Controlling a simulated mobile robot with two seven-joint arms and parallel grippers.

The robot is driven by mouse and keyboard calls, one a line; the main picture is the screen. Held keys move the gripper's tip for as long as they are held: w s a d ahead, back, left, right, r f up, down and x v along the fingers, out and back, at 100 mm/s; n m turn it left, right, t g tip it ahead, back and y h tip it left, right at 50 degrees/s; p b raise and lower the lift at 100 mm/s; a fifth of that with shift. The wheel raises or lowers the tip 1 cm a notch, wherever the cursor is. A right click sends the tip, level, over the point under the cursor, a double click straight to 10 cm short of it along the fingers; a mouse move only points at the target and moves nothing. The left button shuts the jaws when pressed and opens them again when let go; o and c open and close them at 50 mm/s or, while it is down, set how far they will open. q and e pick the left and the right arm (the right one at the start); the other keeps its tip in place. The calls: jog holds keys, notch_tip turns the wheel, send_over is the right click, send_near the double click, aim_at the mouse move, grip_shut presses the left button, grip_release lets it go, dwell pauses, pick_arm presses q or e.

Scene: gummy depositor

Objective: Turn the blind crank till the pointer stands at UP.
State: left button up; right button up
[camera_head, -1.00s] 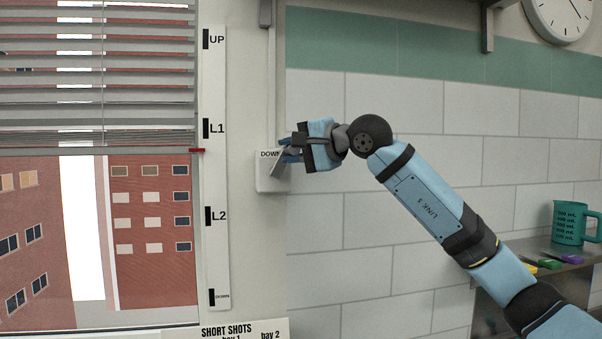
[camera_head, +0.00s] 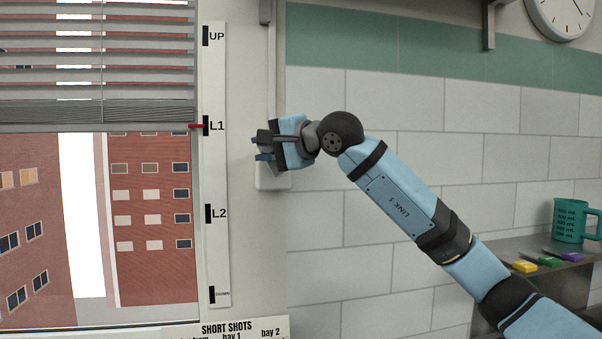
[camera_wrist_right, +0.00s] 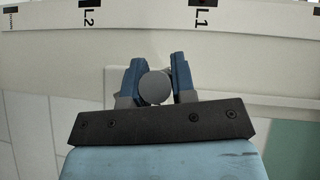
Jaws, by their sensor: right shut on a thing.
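The window blind (camera_head: 97,60) is partly raised, its lower slats bunched above its bottom edge. The red pointer (camera_head: 196,126) stands at the L1 mark on the white scale strip (camera_head: 218,170), well below UP. The crank box (camera_head: 272,184) is on the wall right of the strip, mostly hidden by my gripper. My right gripper (camera_head: 264,147) is at the box. In the right wrist view its blue fingers are closed on the round grey crank knob (camera_wrist_right: 155,87). My left gripper is not in view.
A green measuring cup (camera_head: 570,222) stands on a metal shelf (camera_head: 550,262) at the right, with several small coloured pieces near it. A SHORT SHOTS sign (camera_head: 228,329) is below the strip. A clock (camera_head: 560,15) hangs at top right. The tiled wall between is clear.

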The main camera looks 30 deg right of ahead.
jog(key=shift+w+a+f+b, duration=0.15)
jog(key=shift+a+f+b, duration=0.65)
jog(key=shift+f, duration=0.2)
jog(key=shift+a, duration=0.25)
